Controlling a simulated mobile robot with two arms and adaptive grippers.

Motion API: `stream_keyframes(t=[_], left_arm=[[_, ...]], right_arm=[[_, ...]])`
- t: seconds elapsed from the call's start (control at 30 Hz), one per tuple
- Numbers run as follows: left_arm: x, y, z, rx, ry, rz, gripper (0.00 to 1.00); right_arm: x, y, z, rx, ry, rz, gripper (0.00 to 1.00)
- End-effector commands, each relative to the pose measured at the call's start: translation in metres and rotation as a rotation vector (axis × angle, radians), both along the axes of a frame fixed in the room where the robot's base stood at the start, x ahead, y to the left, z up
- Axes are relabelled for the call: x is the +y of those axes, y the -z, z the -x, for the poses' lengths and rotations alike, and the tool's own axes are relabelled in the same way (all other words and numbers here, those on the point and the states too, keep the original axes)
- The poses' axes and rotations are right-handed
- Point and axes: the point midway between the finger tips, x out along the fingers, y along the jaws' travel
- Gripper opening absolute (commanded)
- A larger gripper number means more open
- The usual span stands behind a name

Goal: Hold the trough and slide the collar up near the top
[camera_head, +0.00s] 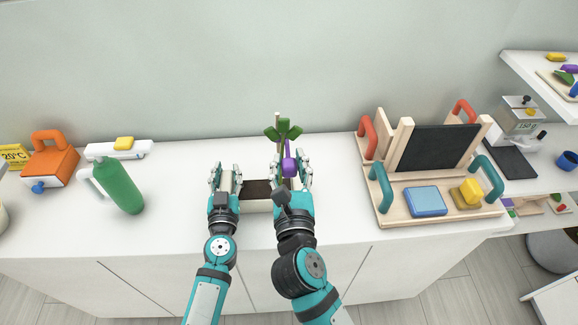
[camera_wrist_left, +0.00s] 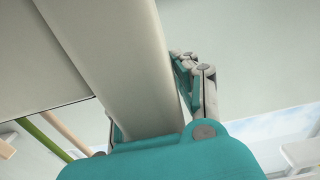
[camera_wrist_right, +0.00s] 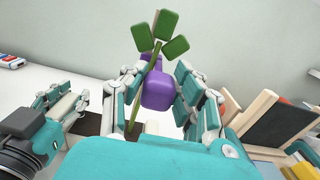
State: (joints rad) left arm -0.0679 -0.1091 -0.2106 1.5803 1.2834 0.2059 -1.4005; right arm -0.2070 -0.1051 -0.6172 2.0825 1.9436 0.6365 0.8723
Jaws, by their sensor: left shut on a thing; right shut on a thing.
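The cream trough (camera_head: 257,206) with dark soil stands on the white counter. My left gripper (camera_head: 226,175) is shut on the trough's left end, whose pale wall (camera_wrist_left: 115,65) fills much of the left wrist view. A plant with green leaves (camera_head: 284,130) and a thin wooden stake (camera_head: 277,119) rise at the trough's right end. The purple collar (camera_head: 289,160) sits by the stem, below the leaves. My right gripper (camera_head: 290,172) is shut on the collar. The right wrist view shows the collar (camera_wrist_right: 158,90) between the fingers, close under the leaves (camera_wrist_right: 160,32); whether it encircles the stake is unclear.
A wooden tray (camera_head: 405,212) with a blue block and a yellow block stands right. The counter between bottle and trough is clear.

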Motion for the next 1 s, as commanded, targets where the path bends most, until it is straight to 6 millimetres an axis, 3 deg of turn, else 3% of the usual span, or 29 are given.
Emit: stream_keyframes(t=[0.03,0.07,0.23,0.57,0.67,1.0], left_arm=[[0.000,0.001,0.000,0.001,0.000,-0.001,0.00],[0.000,0.001,0.000,0.001,0.000,-0.001,0.00],[0.000,0.001,0.000,0.001,0.000,-0.001,0.00],[0.000,0.000,0.000,0.001,0.000,0.000,0.00],[0.000,0.001,0.000,0.001,0.000,0.000,0.00],[0.000,0.001,0.000,0.001,0.000,0.000,0.00]], right_arm=[[0.000,-0.001,0.000,-0.003,-0.001,0.000,0.00],[0.000,-0.001,0.000,-0.003,-0.002,0.000,0.33],[0.000,0.000,0.000,-0.002,-0.001,0.000,0.54],[0.000,0.001,0.004,0.001,-0.001,-0.001,0.54],[0.000,0.002,0.016,0.003,-0.001,0.000,0.54],[0.001,0.002,0.087,0.004,-0.002,0.000,0.54]])
